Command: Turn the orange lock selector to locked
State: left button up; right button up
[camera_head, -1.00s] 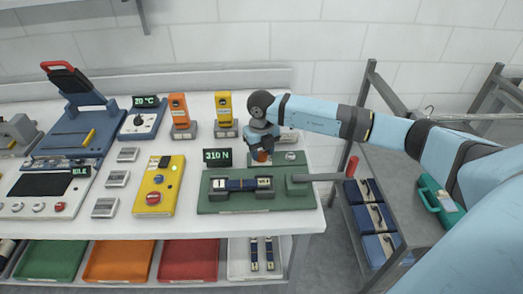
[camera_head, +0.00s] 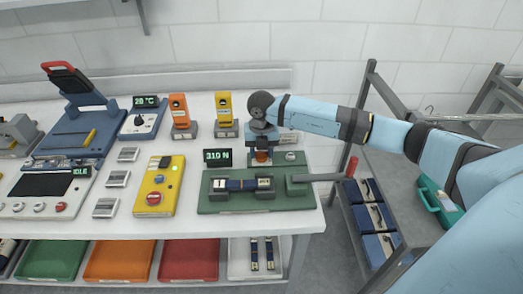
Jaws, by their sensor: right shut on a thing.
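The orange lock selector (camera_head: 262,156) sits at the back of the green test fixture (camera_head: 222,203), right of a small display (camera_head: 217,156) reading 310 N. My right gripper (camera_head: 262,149) comes down on the selector from above and is shut on it. The fingers cover the selector's upper part, and I cannot read its position marks. My left gripper is not in view.
A dark blue piece (camera_head: 241,184) with silver ends lies in the fixture's clamps. A grey lever (camera_head: 320,177) with a red grip sticks out to the right. A yellow control box (camera_head: 158,186) stands left. Orange and yellow handheld devices stand behind.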

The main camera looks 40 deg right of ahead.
aim_at(261, 152)
jog(key=shift+r, duration=0.1)
jog(key=o, duration=0.9)
notch_tip(261, 152, up, 14)
jog(key=shift+f+b, duration=0.1)
jog(key=shift+b, duration=0.4)
